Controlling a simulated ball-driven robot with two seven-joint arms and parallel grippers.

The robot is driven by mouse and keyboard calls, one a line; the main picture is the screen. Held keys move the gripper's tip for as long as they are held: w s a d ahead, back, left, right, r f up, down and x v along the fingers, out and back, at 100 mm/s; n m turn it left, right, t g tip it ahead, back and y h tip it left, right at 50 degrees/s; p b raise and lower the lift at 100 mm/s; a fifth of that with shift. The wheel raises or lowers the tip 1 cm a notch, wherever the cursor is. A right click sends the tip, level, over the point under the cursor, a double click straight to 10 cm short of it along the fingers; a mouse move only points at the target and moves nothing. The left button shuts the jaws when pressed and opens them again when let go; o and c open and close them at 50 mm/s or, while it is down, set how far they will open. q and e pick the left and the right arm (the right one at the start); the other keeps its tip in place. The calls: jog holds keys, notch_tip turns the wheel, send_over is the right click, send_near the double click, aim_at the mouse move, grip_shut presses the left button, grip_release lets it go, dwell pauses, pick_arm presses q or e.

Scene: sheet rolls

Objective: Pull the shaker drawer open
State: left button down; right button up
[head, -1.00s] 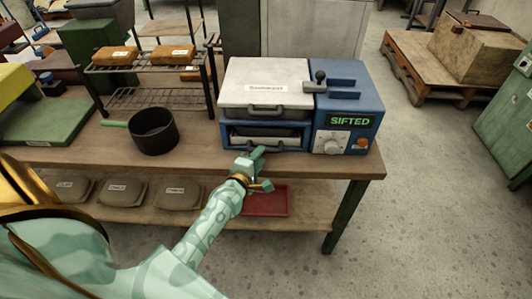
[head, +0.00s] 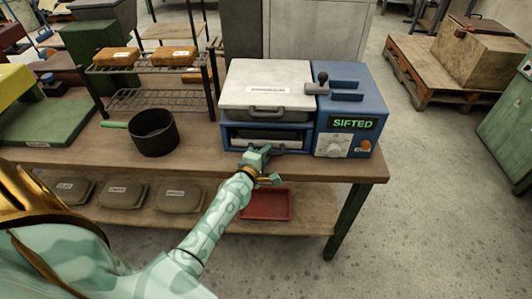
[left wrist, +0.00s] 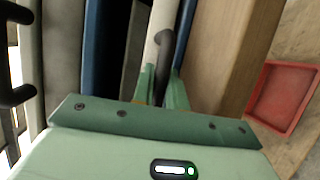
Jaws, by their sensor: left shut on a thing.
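The shaker (head: 346,110) is a blue box on the bench with a pale grey lid (head: 268,84) and a lit panel reading SIFTED. Its drawer (head: 240,143) sits low in the front, under the lid, and looks closed. My left gripper (head: 260,155) is at the drawer front and hides part of it. In the left wrist view my left gripper (left wrist: 163,88) is shut on the dark drawer handle (left wrist: 167,48), with a finger on either side. My right gripper is not in view.
A black pan (head: 153,132) with a green handle stands left of the shaker. A wire rack (head: 150,80) with orange packs is behind it. A red tray (head: 265,205) and several grey-brown cases lie on the lower shelf.

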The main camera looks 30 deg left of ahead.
pick_arm(q)
jog(key=s+d+p, duration=0.3)
jog(key=s+d, duration=0.3)
jog(key=s, duration=0.4)
jog(key=s+d+p, duration=0.3)
jog(key=s+d, duration=0.3)
jog(key=s, duration=0.4)
jog(key=shift+s+d, duration=0.35)
jog(key=c, duration=1.4)
grip_release()
jog(key=p+v, duration=0.1)
jog(key=v, duration=1.5)
jog(key=shift+s+a, duration=0.1)
